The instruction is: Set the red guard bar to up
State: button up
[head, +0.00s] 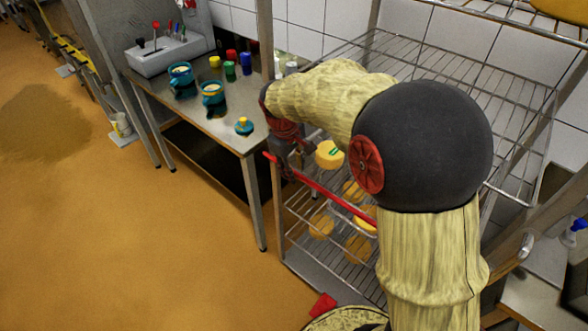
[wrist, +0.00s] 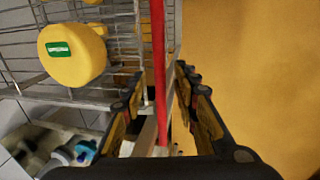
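The red guard bar (head: 318,188) lies across the open front of the wire rack (head: 282,225) in the head view. Its left end sticks out past the rack's left post, and my arm hides its right end. My gripper (head: 284,168) is at the bar near this left end. In the wrist view the red bar (wrist: 158,60) runs between the two fingers of my gripper (wrist: 160,85). The fingers are apart, with a gap visible on both sides of the bar, so it does not look clamped.
Yellow cheeses (head: 329,154) sit on the rack shelves behind the bar; one with a green label (wrist: 72,54) is close in the wrist view. A steel table (head: 218,125) with teal pots (head: 213,97) and small jars stands left of the rack. The orange floor (head: 170,240) in front is clear.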

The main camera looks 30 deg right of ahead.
jog(key=shift+c, duration=0.3)
grip_shut()
jog(key=shift+r, duration=0.1)
dwell(0.5)
